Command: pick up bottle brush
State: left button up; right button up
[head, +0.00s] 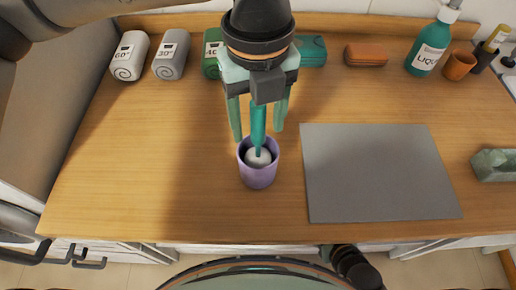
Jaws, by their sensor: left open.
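The bottle brush (258,124) has a teal handle and a white round head. It stands upright, head down, in a purple cup (258,177) on the wooden table. My left gripper (258,134) points down above the cup. Its two pale green fingers are spread, one on each side of the handle, with visible gaps. The upper end of the handle is hidden behind the gripper body. My right gripper does not show.
A grey mat (380,173) lies right of the cup. Rolled towels (130,55), a brown block (366,54), a teal bottle (429,45) and an orange cup (459,66) line the back. A green-grey box (494,165) sits at right. The table's left half is clear.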

pick_arm(q)
grip_shut()
dwell(0.3)
dwell(0.3)
